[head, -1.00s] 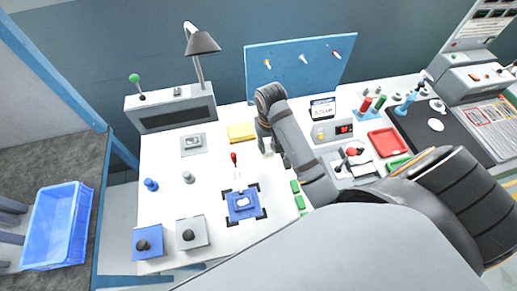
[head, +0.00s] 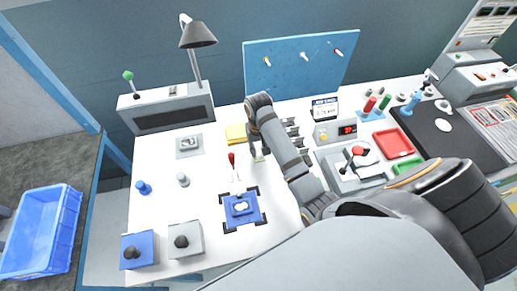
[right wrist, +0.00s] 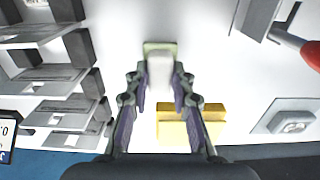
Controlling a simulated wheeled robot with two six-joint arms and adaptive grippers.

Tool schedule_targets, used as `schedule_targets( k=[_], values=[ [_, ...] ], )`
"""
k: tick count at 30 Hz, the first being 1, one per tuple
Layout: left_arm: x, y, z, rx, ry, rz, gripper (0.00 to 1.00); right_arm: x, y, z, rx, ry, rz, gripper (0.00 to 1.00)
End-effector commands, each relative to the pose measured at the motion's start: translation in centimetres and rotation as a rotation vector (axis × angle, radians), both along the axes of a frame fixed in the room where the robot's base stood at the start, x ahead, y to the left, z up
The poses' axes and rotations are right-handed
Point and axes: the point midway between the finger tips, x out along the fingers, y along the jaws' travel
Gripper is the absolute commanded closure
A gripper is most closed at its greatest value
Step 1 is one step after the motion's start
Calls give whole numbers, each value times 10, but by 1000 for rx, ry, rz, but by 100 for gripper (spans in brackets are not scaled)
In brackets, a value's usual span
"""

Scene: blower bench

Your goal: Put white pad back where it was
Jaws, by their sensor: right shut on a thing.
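My right gripper (head: 257,153) points down above the white bench, just right of and partly in front of a yellow block (head: 235,132). In the right wrist view its fingers (right wrist: 160,92) are shut on the white pad (right wrist: 160,70), a small pale block with a pale green end. The pad sits between the fingertips, with the yellow block (right wrist: 200,122) close behind it. In the head view the pad is small and mostly hidden by the fingers. I cannot tell if it touches the bench. My left gripper is not in view.
Grey slotted holders (head: 292,135) stand right of my right gripper, and show in the right wrist view (right wrist: 65,90). A red-handled lever (head: 232,160) stands close in front. A blue plate (head: 241,207) lies within black corner marks. Bare bench lies left of the lever.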

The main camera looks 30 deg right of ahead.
Motion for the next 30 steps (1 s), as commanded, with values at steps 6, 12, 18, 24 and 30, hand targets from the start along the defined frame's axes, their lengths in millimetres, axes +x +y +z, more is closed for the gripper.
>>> schedule_targets(
  k=[6, 12, 18, 24, 30],
  values=[
    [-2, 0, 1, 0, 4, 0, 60, 0, 0, -1, 0, 1, 0, 100],
    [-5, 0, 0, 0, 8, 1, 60, 0, 0, -2, 0, 0, 0, 54],
    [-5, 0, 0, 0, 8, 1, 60, 0, 0, -2, 0, 0, 0, 54],
    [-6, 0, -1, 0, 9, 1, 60, 1, 0, 8, 0, -3, 0, 54],
    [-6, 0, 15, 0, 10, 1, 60, 1, 0, 62, 0, -5, 0, 54]
  ],
)
